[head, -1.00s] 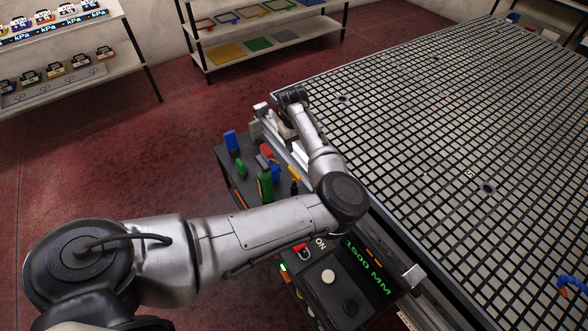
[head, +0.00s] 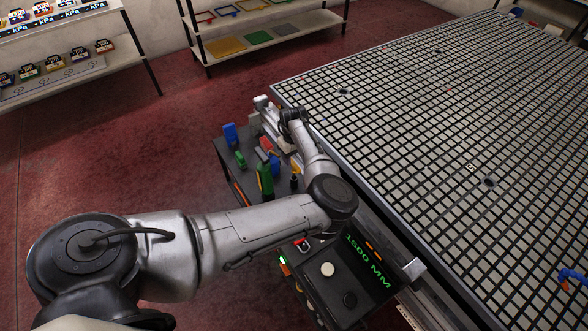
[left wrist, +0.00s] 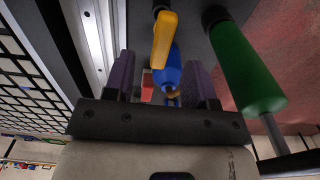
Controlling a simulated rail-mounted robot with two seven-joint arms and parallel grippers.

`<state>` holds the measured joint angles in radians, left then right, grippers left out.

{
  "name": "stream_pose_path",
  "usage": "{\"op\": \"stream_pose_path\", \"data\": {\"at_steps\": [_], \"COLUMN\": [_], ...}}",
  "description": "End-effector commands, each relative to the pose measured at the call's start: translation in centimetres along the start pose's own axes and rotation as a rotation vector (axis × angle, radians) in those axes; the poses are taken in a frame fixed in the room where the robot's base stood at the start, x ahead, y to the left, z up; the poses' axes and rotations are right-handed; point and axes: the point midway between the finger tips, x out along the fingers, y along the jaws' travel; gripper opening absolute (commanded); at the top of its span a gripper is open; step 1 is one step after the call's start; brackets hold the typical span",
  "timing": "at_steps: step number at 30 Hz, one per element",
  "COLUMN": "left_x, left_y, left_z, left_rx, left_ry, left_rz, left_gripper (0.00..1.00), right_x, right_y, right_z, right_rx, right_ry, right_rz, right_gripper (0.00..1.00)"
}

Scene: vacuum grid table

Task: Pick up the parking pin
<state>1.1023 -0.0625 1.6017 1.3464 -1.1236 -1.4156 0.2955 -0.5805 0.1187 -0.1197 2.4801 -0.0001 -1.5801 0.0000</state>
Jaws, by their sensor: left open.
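My left gripper (left wrist: 162,88) is open, its two dark fingers apart with nothing clamped between them. In the left wrist view, a yellow handle (left wrist: 164,42) and a blue rounded piece (left wrist: 168,72) show in line with the gap between the fingers. A small red piece (left wrist: 147,84) shows deeper in the gap. A green handle with a grey shaft (left wrist: 245,65) lies outside the fingers, at right. I cannot tell for certain which piece is the parking pin. In the head view, the left forearm partly hides the gripper over the tool shelf. My right gripper is not in view.
The dark tool shelf (head: 238,178) also holds a blue block (head: 230,134), a small green piece (head: 240,159) and a green bottle-shaped tool (head: 264,178). The grid table (head: 420,120) lies to the right, mostly clear. A control box (head: 345,272) reads 1500 MM.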

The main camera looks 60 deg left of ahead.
Motion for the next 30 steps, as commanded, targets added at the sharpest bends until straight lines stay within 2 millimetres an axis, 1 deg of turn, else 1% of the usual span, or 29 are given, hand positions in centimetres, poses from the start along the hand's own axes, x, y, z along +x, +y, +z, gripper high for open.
{"op": "stream_pose_path", "data": {"at_steps": [3, 9, 13, 20, 23, 30], "left_x": [1.8, 4.0, 4.7, 4.7, 4.7, 4.7], "left_y": [-0.1, -0.2, -0.1, -0.1, -0.1, -0.1], "left_z": [0.2, 0.2, 0.2, 0.2, 0.2, 0.2], "left_rx": [0.001, 0.002, 0.002, 0.001, 0.001, 0.001], "left_ry": [-0.002, 0.0, 0.0, 0.0, 0.0, 0.0], "left_rz": [-0.002, -0.001, -0.001, 0.0, 0.0, 0.0], "left_gripper": [0.51, 0.51, 0.51, 0.51, 0.43, 0.2], "right_x": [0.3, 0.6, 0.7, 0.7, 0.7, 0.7], "right_y": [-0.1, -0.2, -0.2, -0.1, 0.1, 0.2], "right_z": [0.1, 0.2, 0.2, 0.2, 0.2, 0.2], "right_rx": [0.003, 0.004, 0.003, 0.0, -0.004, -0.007], "right_ry": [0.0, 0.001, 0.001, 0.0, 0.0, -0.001], "right_rz": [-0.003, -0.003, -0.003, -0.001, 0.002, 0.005], "right_gripper": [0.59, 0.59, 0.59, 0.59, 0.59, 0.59]}}
